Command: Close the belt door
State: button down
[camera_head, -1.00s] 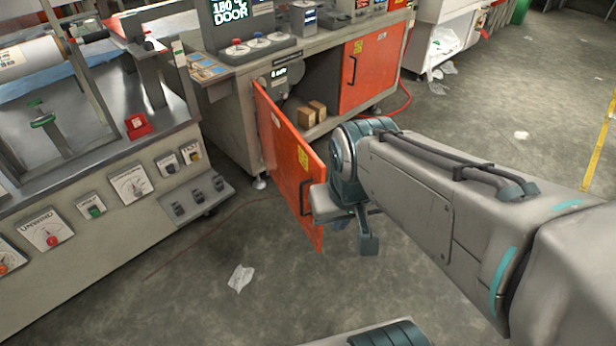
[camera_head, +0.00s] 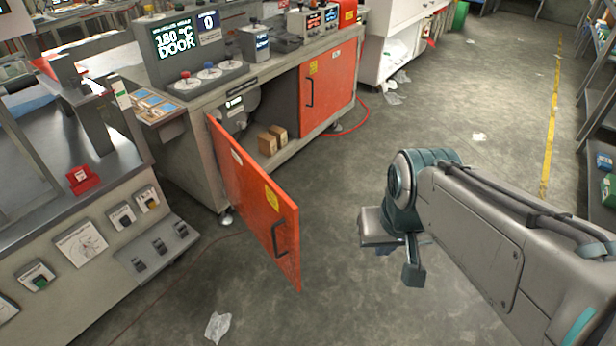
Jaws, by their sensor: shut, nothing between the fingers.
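The orange belt door (camera_head: 252,196) stands open, hinged at its left edge on the grey cabinet (camera_head: 192,150). It swings out toward me. A dark handle (camera_head: 279,240) and a yellow label are on its face near the free edge. My gripper (camera_head: 376,228) is at the end of my arm, to the right of the door and apart from it. The fingers are small and partly hidden by my wrist.
A second orange door (camera_head: 328,85) to the right is closed. A display (camera_head: 177,40) above reads 180 °C and DOOR. A red hose (camera_head: 352,122) lies by the cabinet's right foot. Crumpled plastic (camera_head: 217,327) lies on the floor. The floor between door and gripper is clear.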

aim_at(271, 216)
jog(key=z, duration=0.05)
jog(key=i, duration=0.9)
jog(key=u, duration=0.6)
